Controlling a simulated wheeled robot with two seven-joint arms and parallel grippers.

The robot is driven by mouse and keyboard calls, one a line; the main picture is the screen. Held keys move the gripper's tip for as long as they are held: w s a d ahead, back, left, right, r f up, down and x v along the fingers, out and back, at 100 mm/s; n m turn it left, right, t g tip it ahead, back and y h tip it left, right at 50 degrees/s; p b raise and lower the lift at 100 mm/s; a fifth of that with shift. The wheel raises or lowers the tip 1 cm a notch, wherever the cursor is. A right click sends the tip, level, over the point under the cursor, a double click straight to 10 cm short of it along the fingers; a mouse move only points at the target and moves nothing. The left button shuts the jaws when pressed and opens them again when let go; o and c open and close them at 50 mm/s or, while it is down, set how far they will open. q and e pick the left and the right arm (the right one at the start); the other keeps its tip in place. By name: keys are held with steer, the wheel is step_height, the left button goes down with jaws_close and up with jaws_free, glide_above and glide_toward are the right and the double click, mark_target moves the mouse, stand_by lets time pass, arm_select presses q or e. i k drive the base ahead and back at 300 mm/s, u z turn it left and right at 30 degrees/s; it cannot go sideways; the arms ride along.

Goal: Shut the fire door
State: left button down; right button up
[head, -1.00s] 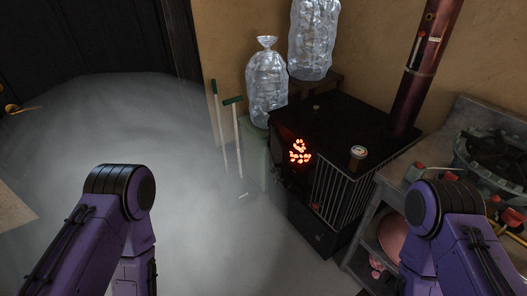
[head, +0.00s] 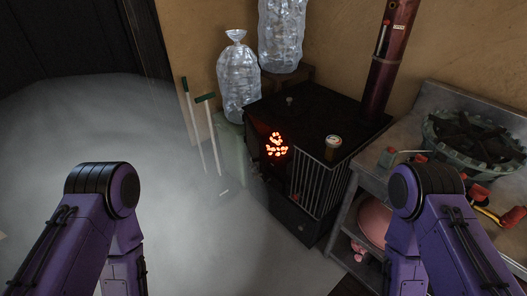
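The black stove (head: 310,119) stands against the clay wall, right of the picture's middle. Orange embers or glowing openings (head: 277,146) show on its left-facing front. I cannot clearly make out the fire door's leaf or how far open it stands; the front is dark and seen at a steep angle. A barred panel (head: 322,186) covers the side facing me. Both of my purple arms show at the lower left and lower right, well apart from the stove. Their grippers are below the picture and out of view.
A metal bench (head: 408,150) with a green ring-shaped item (head: 470,138) and tools stands right of the stove. A jar (head: 333,141) sits on the stove. Clear plastic bags (head: 239,85) and green-handled tools (head: 205,98) stand behind left. The grey floor (head: 180,230) at left is clear.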

mark_target(262, 168)
steer(key=z, duration=0.1)
steer(key=i, duration=1)
steer(key=u, duration=0.25)
